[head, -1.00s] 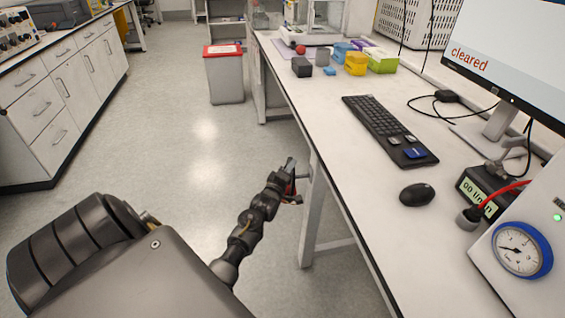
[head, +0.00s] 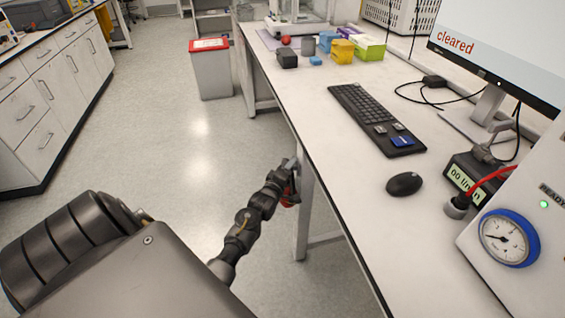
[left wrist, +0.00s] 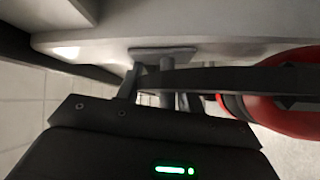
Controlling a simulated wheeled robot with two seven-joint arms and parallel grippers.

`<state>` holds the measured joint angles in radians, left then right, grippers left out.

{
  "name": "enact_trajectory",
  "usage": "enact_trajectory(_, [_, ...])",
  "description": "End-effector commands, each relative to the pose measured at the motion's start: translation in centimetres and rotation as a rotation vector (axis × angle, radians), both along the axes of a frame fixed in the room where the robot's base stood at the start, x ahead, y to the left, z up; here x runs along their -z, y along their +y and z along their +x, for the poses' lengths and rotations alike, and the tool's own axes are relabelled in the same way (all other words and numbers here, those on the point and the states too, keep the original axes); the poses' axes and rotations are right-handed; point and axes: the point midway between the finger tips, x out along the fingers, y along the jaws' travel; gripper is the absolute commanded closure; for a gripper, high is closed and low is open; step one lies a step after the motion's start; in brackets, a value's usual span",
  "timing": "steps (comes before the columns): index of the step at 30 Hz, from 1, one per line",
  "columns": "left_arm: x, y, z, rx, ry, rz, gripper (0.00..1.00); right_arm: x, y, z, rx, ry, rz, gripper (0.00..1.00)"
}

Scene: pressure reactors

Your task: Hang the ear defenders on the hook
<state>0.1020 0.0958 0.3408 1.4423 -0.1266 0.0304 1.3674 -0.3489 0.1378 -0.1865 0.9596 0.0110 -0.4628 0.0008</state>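The ear defenders show in the left wrist view as a red ear cup (left wrist: 290,98) at the right and a dark headband (left wrist: 240,80) running across the middle. My left gripper (left wrist: 168,90) seems shut on the headband, though the band hides much of the fingers. Just above is a grey plate with a post (left wrist: 158,54) under the table edge, apparently the hook. Band and post overlap in view; I cannot tell whether they touch. In the head view my left gripper (head: 290,168) is beside the table's front edge, with a little red below it. My right gripper is not in view.
The white table (head: 330,150) runs along the right, its leg (head: 304,215) close to my gripper. A keyboard (head: 375,118), mouse (head: 404,184) and gauge unit (head: 508,238) are on it. A red-lidded bin (head: 211,72) stands farther back. The floor left of the table is clear.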

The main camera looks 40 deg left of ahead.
Motion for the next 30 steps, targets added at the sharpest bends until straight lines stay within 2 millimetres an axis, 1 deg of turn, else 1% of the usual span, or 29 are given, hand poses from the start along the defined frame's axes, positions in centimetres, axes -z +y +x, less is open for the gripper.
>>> enact_trajectory(1, [-0.5,-0.2,0.0,0.006,-0.009,0.003,0.57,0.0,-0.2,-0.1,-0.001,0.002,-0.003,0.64])
enact_trajectory(4, [-0.6,0.3,-0.3,-0.001,-0.013,0.005,0.57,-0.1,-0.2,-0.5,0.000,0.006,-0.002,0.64])
enact_trajectory(10, [-0.6,0.6,-0.7,-0.007,-0.012,0.007,0.57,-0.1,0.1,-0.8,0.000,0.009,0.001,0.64])
enact_trajectory(13, [-0.6,0.4,-1.3,-0.008,-0.011,0.006,0.57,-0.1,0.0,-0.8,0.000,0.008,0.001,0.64])
enact_trajectory(17, [-0.5,-0.1,-3.4,-0.008,-0.011,0.005,0.57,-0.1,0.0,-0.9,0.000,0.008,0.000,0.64])
enact_trajectory(21, [-0.3,-0.7,-6.2,-0.007,-0.010,0.005,0.57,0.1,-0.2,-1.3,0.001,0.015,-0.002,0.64])
enact_trajectory(24, [-0.3,-1.2,-7.9,-0.006,-0.011,0.005,0.57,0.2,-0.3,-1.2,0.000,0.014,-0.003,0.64])
enact_trajectory(27, [-0.2,-1.6,-9.4,-0.005,-0.011,0.004,0.57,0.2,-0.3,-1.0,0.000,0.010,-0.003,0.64])
enact_trajectory(30, [-0.2,-1.8,-10.3,-0.005,-0.012,0.005,0.57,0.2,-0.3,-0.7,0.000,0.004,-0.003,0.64])
